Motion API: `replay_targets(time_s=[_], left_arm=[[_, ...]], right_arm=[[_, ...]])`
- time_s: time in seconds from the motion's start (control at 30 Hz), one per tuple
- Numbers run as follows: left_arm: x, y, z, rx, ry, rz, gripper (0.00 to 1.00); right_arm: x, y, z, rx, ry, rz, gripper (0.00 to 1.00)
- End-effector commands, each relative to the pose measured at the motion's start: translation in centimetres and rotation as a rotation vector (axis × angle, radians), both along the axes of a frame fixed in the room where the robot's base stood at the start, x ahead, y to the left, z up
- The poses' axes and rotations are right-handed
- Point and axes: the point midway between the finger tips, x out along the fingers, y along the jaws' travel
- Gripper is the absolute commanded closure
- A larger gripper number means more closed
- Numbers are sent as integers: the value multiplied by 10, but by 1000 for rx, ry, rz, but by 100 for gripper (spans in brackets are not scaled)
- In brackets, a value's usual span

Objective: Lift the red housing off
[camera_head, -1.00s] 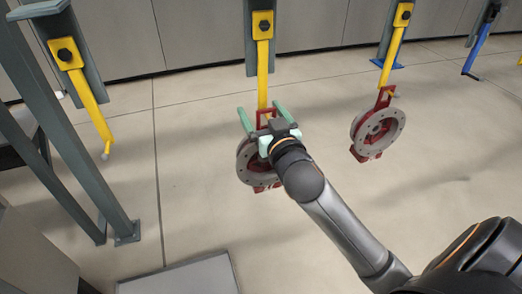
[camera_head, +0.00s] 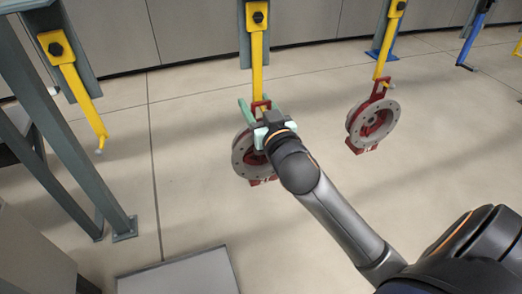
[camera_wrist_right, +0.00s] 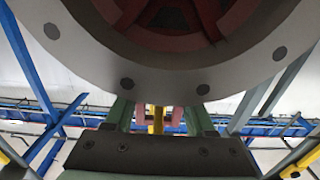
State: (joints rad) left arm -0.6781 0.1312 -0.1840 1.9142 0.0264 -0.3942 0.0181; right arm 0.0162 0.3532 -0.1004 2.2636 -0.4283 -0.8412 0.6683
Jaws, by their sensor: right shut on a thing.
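The red housing with its round grey flange (camera_head: 242,160) hangs upright below a yellow hook (camera_head: 257,72) in the middle of the head view. My right gripper (camera_head: 260,110) is at the top of this housing, its green fingers on either side of the red bracket by the hook. It is shut on that bracket. In the right wrist view, the flange (camera_wrist_right: 160,75) fills the top, and the two green fingers (camera_wrist_right: 158,118) flank the red bracket, with the yellow hook behind. My wrist hides part of the housing. My left gripper is not in view.
A second red and grey housing (camera_head: 365,122) hangs from another yellow hook (camera_head: 388,40) to the right. An empty yellow hook (camera_head: 80,90) hangs at left, beside a grey-green frame post (camera_head: 75,130). A grey flat-topped box (camera_head: 180,277) stands at the bottom. Open floor lies between.

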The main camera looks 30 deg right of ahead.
Motion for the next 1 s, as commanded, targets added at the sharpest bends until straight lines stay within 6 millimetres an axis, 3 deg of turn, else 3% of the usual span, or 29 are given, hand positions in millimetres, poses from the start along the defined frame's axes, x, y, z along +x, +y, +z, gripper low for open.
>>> replay_targets(time_s=[0.13, 0.77, 1.0], left_arm=[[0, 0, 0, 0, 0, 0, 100], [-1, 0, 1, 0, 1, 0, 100], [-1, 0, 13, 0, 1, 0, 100]], right_arm=[[0, 0, 0, 0, -1, 0, 100], [0, 0, 7, -4, -17, 1, 100], [5, -2, 20, -3, -17, 2, 100]])
